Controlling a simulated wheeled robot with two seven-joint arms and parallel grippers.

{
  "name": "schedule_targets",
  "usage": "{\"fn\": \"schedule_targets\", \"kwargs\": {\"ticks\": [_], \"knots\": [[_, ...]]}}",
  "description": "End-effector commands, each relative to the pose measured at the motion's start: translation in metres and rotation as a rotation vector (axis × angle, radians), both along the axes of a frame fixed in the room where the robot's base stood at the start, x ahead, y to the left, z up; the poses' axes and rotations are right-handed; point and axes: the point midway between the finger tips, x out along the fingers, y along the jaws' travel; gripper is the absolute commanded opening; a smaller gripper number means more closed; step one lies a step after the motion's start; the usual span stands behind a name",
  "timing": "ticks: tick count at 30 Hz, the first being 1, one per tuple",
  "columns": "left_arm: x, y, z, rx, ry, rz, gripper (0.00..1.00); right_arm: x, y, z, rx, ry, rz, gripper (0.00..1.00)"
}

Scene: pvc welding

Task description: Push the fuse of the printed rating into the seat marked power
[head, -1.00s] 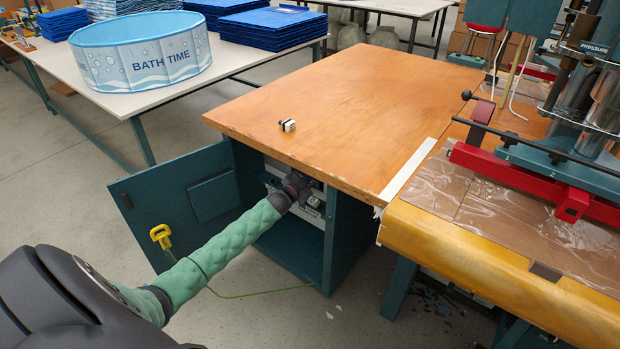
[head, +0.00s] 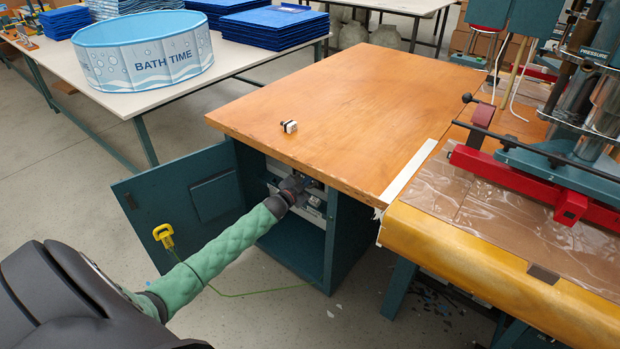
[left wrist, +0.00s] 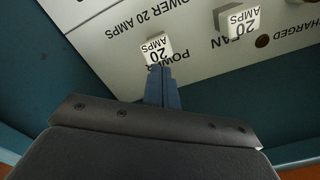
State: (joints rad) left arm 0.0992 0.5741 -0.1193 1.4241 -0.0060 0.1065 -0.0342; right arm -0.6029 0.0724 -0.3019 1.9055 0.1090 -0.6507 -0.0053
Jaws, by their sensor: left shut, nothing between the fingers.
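My left arm reaches into the open cabinet under the wooden table, where the gripper (head: 315,183) is mostly hidden in shadow. In the left wrist view its fingers (left wrist: 160,72) are shut and empty, with their tips at the lower edge of a white fuse (left wrist: 156,47) printed 20 AMPS. That fuse sits on the pale panel (left wrist: 110,38) by the word POWER, partly covered by the fingers. I cannot tell whether tips and fuse touch. A second fuse (left wrist: 238,21) printed 20 AMPS sits by FAN. A small white-and-black piece (head: 289,127) lies on the table. My right gripper is out of view.
The cabinet door (head: 178,208) stands open at left, with a yellow hook (head: 163,235) and green cord near my arm. The wooden tabletop (head: 350,95) overhangs the cabinet. A press with a red bar (head: 530,185) stands at right. A brown lamp (left wrist: 262,41) is on the panel.

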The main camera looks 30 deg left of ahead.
Motion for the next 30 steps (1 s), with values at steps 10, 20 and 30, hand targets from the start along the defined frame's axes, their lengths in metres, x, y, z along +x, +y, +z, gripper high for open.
{"fn": "schedule_targets", "kwargs": {"ticks": [10, 20, 30], "knots": [[0.000, 0.000, 0.000, 0.000, 0.000, 0.000, 0.00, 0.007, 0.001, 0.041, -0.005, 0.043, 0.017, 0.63], [-0.040, 0.002, -0.002, 0.000, 0.002, -0.001, 0.00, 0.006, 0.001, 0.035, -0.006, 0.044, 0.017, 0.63], [-0.071, 0.006, -0.001, 0.000, 0.000, 0.000, 0.00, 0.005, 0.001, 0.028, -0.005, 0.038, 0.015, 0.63]]}}
